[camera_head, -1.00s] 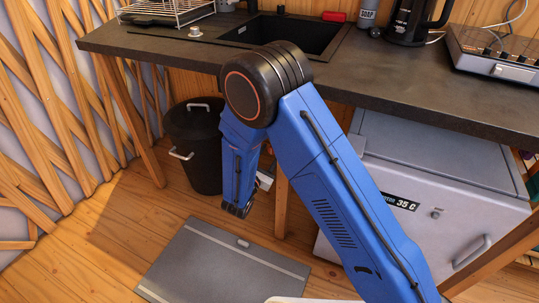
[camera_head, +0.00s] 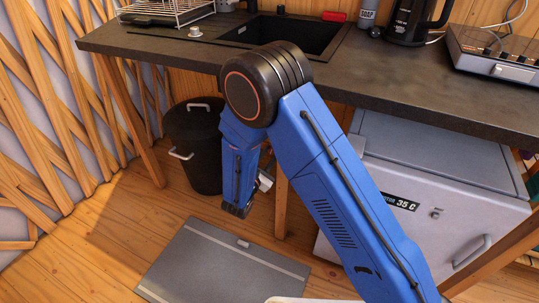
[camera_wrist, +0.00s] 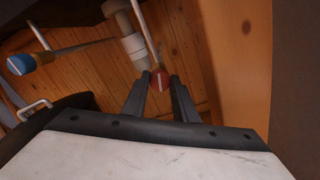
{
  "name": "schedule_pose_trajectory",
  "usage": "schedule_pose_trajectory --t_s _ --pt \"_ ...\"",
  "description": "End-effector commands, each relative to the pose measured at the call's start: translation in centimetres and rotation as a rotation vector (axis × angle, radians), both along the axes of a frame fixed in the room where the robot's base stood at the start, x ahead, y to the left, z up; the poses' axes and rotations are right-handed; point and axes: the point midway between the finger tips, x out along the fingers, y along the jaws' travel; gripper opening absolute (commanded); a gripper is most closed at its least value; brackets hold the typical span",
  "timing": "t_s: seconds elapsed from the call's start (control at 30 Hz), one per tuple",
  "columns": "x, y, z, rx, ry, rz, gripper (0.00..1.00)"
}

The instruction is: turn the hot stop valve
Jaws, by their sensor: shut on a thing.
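In the wrist view, a small round red knob (camera_wrist: 160,80) with a white line across its face sits between the two dark fingertips of my gripper (camera_wrist: 160,77). It looks like the hot stop valve's handle, and the fingers are shut on it. A pale pipe fitting (camera_wrist: 131,40) stands just behind and to the left of it. In the head view my arm hides the fingers and the red knob.
A black lidded bin (camera_head: 194,140) stands under the counter (camera_head: 430,90), left of my arm. A wooden leg (camera_head: 282,205) and a grey fridge (camera_head: 440,180) are to the right. A grey mat (camera_head: 215,270) lies on the floor. In the wrist view, a wooden post (camera_wrist: 240,60) is close on the right.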

Motion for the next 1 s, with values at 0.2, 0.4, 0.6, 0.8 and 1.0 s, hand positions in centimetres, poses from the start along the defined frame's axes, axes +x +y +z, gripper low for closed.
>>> schedule_pose_trajectory --t_s 0.2,0.4,0.6,0.8,1.0 --pt "-0.05 -0.06 -0.04 0.188 -0.068 -0.001 0.03" --pt "-0.07 -0.07 -0.06 0.368 -0.133 -0.001 0.03" --pt "-0.07 -0.08 -0.08 0.545 -0.197 -0.001 0.03" --pt "-0.08 -0.08 -0.10 0.724 -0.262 -0.001 0.03" --pt "-0.08 -0.08 -0.12 0.899 -0.326 -0.001 0.03"
